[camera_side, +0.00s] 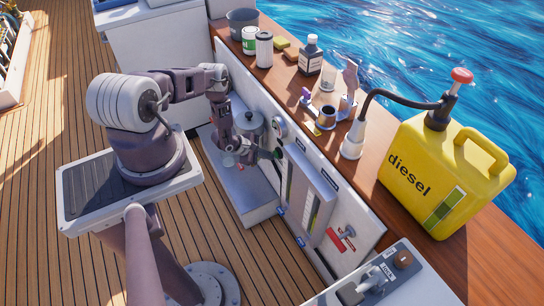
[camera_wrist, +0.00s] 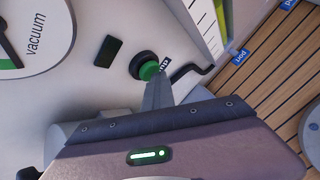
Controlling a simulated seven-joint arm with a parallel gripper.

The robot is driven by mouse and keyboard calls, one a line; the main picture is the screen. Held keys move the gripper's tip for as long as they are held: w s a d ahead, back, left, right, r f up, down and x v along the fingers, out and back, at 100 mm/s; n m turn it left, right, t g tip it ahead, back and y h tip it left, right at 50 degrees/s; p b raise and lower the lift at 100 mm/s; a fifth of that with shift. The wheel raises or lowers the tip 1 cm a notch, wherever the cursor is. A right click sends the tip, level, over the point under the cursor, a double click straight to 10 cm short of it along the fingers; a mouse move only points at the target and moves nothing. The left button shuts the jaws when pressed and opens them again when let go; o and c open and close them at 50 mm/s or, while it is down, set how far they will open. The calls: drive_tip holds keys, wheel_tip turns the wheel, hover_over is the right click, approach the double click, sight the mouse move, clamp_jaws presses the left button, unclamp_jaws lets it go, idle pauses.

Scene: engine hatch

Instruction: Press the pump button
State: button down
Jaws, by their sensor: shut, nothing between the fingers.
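The pump button (camera_wrist: 147,70) is a green cap in a black round collar on the pale panel, in the upper middle of the wrist view. A label beside it is partly hidden and shows only its last letters. My gripper (camera_wrist: 160,84) is shut and empty. Its grey fingertips point at the button and overlap its lower edge in the wrist view; I cannot tell whether they touch it. In the side view my gripper (camera_side: 262,155) is close to the panel face, below the round gauge, and the button is hard to make out there.
The vacuum gauge (camera_wrist: 30,35) is on the panel at the wrist view's left. A black rectangle (camera_wrist: 108,51) lies between gauge and button. In the side view, a red-handled valve (camera_side: 342,238) sits lower right, a metal canister (camera_side: 249,123) stands behind my gripper, and a yellow diesel can (camera_side: 440,170) stands on the ledge.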

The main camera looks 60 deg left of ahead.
drive_tip(key=s, duration=0.6)
